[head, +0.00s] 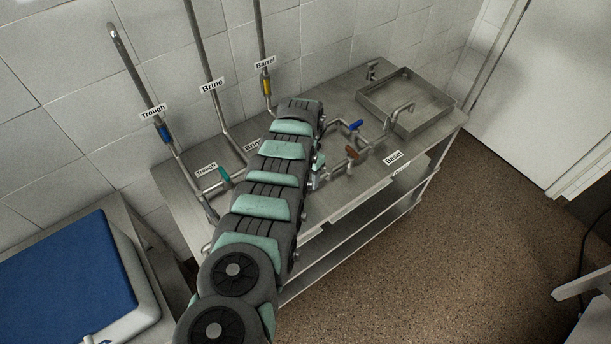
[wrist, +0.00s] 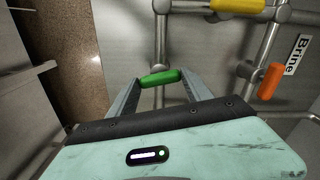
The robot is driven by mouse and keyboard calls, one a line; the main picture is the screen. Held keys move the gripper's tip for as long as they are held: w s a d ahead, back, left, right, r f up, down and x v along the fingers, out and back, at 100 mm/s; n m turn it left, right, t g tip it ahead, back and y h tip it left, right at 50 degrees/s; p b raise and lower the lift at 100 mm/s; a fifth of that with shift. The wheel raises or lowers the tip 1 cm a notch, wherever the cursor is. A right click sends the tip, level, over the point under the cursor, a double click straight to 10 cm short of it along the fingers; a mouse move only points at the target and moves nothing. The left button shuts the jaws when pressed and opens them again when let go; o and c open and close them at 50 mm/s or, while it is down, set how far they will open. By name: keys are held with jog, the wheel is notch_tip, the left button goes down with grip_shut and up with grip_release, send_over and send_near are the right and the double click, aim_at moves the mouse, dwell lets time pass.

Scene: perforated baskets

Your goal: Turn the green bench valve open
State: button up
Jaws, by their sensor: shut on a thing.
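The green valve handle (wrist: 160,78) shows in the wrist view as a short bright green bar on a metal pipe. It lies crosswise between the two fingertips of my gripper (wrist: 160,80), which is shut on it, one finger at each end. In the head view my arm hides this handle and most of my gripper. A separate teal handle (head: 224,174) sits on the bench pipe by the Trough label at left.
The wrist view shows a yellow handle (wrist: 238,5) and an orange handle (wrist: 271,82) near a Brine label (wrist: 298,54). On the bench (head: 375,185) are a blue handle (head: 356,125), a brown handle (head: 351,152) and a metal basin (head: 440,100). Wall pipes rise behind.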

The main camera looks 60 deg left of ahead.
jog(key=shift+f, duration=0.1)
jog(key=shift+n, duration=0.7)
dwell(0.4)
jog(key=shift+n, duration=0.3)
jog(key=shift+f+n+b, duration=0.1)
jog(key=shift+n+b, duration=0.5)
jog(key=shift+n, duration=0.2)
jog(key=n+b, duration=0.4)
jog(key=shift+f, duration=0.15)
jog(key=n+b, duration=0.3)
jog(key=n, duration=0.1)
jog(key=shift+r+n+b, duration=0.2)
jog(key=shift+n+b, duration=1.2)
jog(key=shift+n, duration=0.2)
jog(key=shift+r, duration=0.1)
